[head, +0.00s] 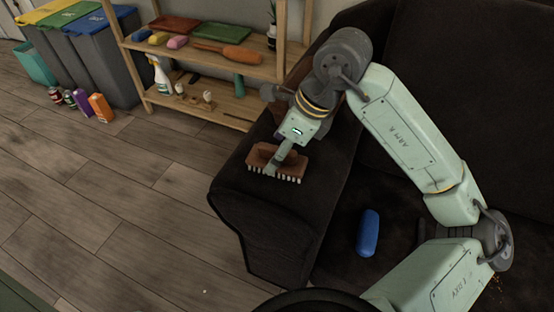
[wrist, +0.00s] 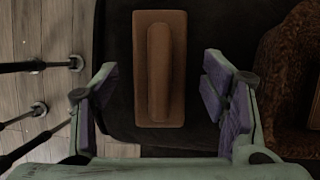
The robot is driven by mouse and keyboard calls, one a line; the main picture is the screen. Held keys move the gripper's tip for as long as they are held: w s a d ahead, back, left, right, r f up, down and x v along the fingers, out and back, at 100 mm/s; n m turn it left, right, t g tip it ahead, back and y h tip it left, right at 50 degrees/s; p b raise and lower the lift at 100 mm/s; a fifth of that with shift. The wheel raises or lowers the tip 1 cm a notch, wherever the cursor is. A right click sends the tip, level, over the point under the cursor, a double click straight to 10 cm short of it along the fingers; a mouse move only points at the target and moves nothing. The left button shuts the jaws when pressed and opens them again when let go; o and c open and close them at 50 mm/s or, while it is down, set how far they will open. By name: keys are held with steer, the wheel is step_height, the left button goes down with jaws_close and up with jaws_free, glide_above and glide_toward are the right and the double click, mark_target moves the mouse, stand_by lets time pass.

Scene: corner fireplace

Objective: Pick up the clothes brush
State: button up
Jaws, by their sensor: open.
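The clothes brush (head: 266,158) has a brown wooden back and pale bristles. It lies bristles down on the dark sofa's armrest (head: 225,183). In the wrist view the brush (wrist: 160,70) shows its long raised grip from above, running away from me. My gripper (head: 285,163) is right over the brush in the head view. In the wrist view my gripper (wrist: 160,100) is open, with one finger on each side of the brush and gaps between. The brush is not held. I cannot tell how far above it the fingertips are.
A blue case-like object (head: 368,233) lies on the sofa seat. A brown cushion (wrist: 290,75) is right of the gripper. A wooden shelf (head: 215,105) with bottles, trays and brushes stands behind the armrest. Bins (head: 90,55) stand at the back left.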

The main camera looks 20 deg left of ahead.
steer(key=shift+x, duration=0.85)
steer(key=shift+c, duration=0.2)
steer(key=shift+r, duration=0.1)
steer(key=c, duration=1.2)
